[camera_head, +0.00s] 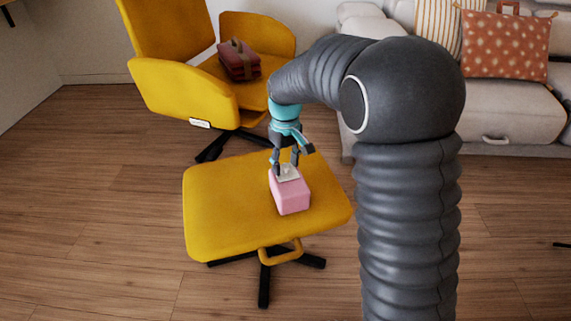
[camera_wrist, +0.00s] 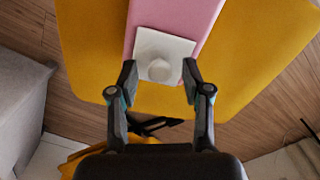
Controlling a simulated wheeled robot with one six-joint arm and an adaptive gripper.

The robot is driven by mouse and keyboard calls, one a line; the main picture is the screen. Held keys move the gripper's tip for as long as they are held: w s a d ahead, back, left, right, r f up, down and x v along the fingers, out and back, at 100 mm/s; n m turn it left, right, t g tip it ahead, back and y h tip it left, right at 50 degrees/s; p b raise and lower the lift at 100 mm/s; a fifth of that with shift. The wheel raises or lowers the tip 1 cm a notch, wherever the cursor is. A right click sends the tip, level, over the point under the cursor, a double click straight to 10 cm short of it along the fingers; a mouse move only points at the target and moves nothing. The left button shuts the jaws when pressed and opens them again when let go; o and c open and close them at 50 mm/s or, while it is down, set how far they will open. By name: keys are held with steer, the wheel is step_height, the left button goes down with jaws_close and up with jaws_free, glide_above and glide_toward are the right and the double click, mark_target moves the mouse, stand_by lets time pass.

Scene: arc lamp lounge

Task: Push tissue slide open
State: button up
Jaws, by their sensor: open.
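A pink tissue box (camera_head: 290,196) sits on a yellow ottoman (camera_head: 225,215). A pale square slide (camera_head: 287,174) with a round knob lies on top of the box, at the end farther from the head camera. In the wrist view the slide (camera_wrist: 178,48) and its knob lie between and just beyond my fingertips, on the pink box (camera_wrist: 200,14). My gripper (camera_head: 285,166) is open above that end of the box, and its fingers (camera_wrist: 159,80) stand on either side of the slide. I cannot tell whether they touch it.
A yellow swivel chair (camera_head: 170,85) stands behind the ottoman with a dark red bag (camera_head: 239,60) on its seat. A grey sofa (camera_head: 510,115) with cushions (camera_head: 506,46) is at the back right. The ottoman top left of the box is clear.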

mark_target(292, 187)
steer(key=shift+f, duration=0.15)
steer(key=shift+c, duration=0.3)
jaws_close()
steer(key=shift+s+d, duration=0.3)
steer(key=shift+s, duration=0.55)
steer(key=shift+s+d, duration=0.25)
steer(key=shift+s, duration=0.65)
steer(key=shift+s+d, duration=0.3)
steer(key=shift+s, duration=0.55)
steer(key=shift+o, duration=0.3)
jaws_free()
